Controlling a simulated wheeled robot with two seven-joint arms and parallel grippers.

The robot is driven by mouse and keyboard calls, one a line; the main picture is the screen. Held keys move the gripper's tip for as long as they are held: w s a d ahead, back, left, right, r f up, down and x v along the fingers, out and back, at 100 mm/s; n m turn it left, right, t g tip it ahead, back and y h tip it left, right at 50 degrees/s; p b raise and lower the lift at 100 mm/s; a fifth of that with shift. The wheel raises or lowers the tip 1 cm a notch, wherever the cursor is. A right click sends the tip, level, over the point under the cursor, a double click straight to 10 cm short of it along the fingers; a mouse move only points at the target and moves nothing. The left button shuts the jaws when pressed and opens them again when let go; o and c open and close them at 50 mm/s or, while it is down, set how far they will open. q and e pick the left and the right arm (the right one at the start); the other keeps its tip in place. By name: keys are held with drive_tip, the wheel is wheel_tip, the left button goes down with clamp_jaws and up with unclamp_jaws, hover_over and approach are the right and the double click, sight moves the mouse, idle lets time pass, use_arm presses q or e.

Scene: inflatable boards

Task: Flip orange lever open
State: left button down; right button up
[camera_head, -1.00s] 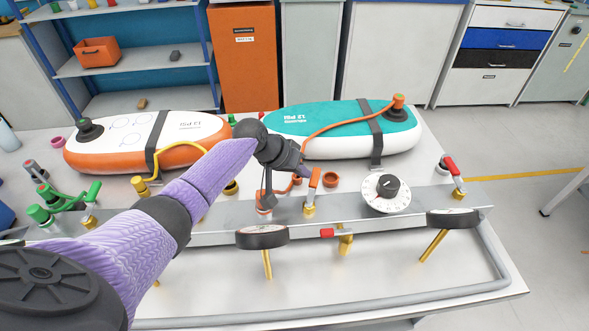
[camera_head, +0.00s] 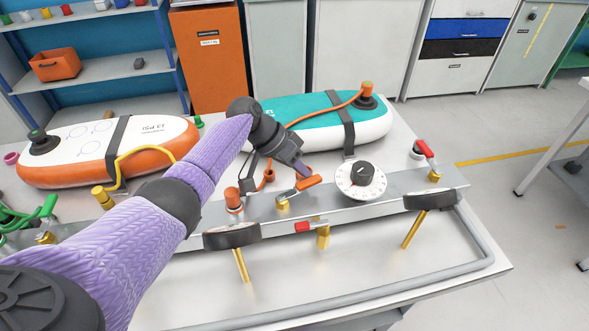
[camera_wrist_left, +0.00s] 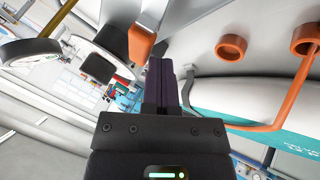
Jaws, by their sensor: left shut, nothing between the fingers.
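The orange lever (camera_head: 309,182) sits on a brass valve (camera_head: 283,203) on the metal rail and lies over towards the right. My left gripper (camera_head: 304,171) is shut and empty, with its fingertips close behind the lever. In the left wrist view the shut fingers (camera_wrist_left: 160,72) point at the orange lever (camera_wrist_left: 141,44), which shows just beyond and left of their tips. I cannot tell whether they touch it. My right gripper is not in view.
A white dial (camera_head: 360,181) stands right of the lever, and an orange-capped fitting (camera_head: 233,200) stands left. Black gauges (camera_head: 231,236) and a red-handled valve (camera_head: 426,150) line the rail. A teal board (camera_head: 300,107) and an orange-white board (camera_head: 100,160) lie behind.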

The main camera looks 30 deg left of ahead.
use_arm(q)
drive_tip(key=shift+s+d+m+g, duration=0.15)
drive_tip(key=shift+d+m+g, duration=0.4)
drive_tip(key=shift+m, duration=0.35)
drive_tip(key=shift+d, duration=0.15)
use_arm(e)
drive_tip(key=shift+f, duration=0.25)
use_arm(q)
drive_tip(key=shift+s+d, duration=0.1)
drive_tip(key=shift+d, duration=0.05)
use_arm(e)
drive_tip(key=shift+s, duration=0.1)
